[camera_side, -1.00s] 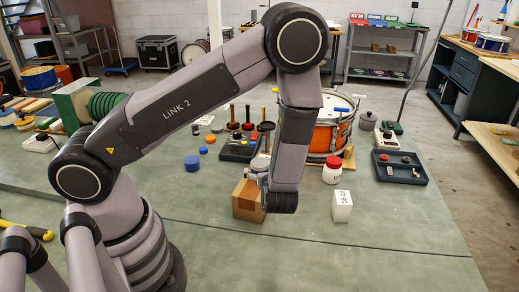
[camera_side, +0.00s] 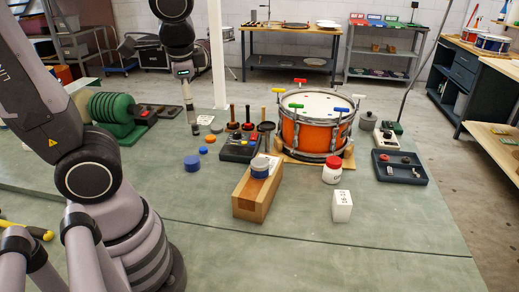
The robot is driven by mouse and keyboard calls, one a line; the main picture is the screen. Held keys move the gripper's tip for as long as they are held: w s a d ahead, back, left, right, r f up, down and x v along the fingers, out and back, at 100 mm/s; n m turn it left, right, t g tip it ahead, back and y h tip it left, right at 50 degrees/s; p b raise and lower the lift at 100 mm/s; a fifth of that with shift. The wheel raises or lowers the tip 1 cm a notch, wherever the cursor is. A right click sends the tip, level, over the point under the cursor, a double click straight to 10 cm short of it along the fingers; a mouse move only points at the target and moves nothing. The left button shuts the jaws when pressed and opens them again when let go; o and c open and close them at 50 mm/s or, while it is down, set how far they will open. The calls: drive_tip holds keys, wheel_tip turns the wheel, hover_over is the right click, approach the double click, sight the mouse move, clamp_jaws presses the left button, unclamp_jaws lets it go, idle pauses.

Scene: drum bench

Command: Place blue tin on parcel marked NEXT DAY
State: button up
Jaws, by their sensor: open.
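A blue tin with a pale lid (camera_side: 260,168) stands upright on top of a long brown box (camera_side: 250,199), towards its far end. No NEXT DAY marking can be read on the brown box in this view. My gripper (camera_side: 194,128) is at the upper left, pointing down near the bench, well apart from the tin and box. It is open and holds nothing that I can see; its fingers are small and seen edge-on.
A blue round lid-like piece (camera_side: 192,162) and a smaller blue one (camera_side: 203,150) lie left of the box. An orange drum (camera_side: 312,132), a red-and-white jar (camera_side: 332,171) and a white block with unreadable marks (camera_side: 342,206) stand to the right. The front bench is clear.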

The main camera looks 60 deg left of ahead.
drive_tip(key=s+d+r+n+t+h, duration=0.3)
drive_tip(key=r+t, duration=0.1)
drive_tip(key=shift+s+d+r+n, duration=0.15)
drive_tip(key=shift+s+r+n, duration=0.15)
drive_tip(key=shift+s+r, duration=0.1)
